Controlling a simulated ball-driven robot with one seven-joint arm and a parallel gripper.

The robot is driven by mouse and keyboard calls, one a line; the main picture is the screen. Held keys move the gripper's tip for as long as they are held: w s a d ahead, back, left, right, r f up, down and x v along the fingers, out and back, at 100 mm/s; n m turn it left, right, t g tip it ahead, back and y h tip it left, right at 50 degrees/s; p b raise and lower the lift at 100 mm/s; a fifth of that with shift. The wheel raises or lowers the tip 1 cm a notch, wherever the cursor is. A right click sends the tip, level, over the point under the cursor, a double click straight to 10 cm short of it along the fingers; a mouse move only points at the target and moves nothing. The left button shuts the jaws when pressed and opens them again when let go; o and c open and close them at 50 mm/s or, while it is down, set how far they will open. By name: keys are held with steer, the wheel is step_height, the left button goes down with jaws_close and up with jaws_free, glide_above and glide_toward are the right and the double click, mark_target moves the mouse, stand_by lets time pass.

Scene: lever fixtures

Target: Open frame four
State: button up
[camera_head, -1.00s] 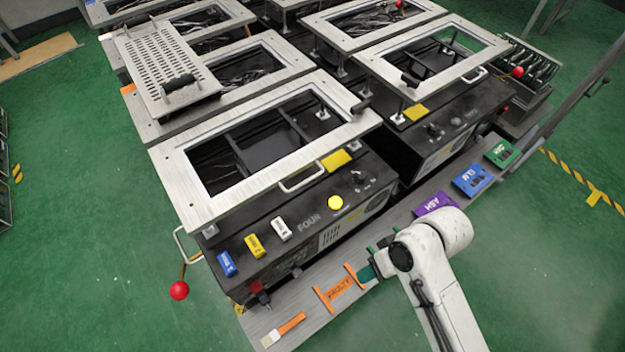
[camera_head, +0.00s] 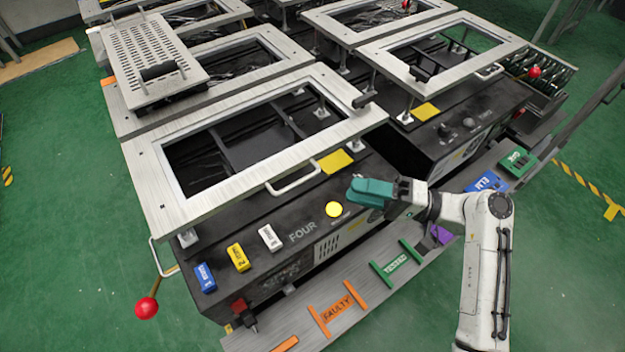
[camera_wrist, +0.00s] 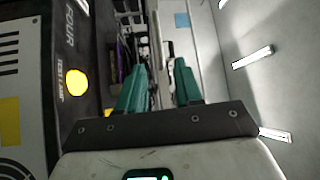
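Fixture FOUR is a black box with a brushed-metal frame (camera_head: 160,205) lying flat over its top. A looped handle (camera_head: 293,178) sits on the frame's front edge. A lever with a red ball (camera_head: 146,308) hangs at the box's left side. The front panel has the label FOUR (camera_head: 303,232) and a yellow round button (camera_head: 334,209), which also shows in the wrist view (camera_wrist: 76,82). My gripper (camera_head: 358,191) has teal fingers and is just right of the button, in front of the box. In the wrist view its fingers (camera_wrist: 158,75) are apart with nothing seen between them.
Blue (camera_head: 204,277), yellow (camera_head: 238,257) and white (camera_head: 270,238) blocks sit on the panel's left. A ledge with FAULTY (camera_head: 338,309) and TESTED (camera_head: 396,264) marks runs along the front. Another framed fixture (camera_head: 440,85) stands to the right. Green floor is free at left.

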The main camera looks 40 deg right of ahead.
steer(key=p+x, duration=0.1)
steer(key=x, duration=0.9)
steer(key=shift+s, duration=0.1)
jaws_close()
stand_by(0.3)
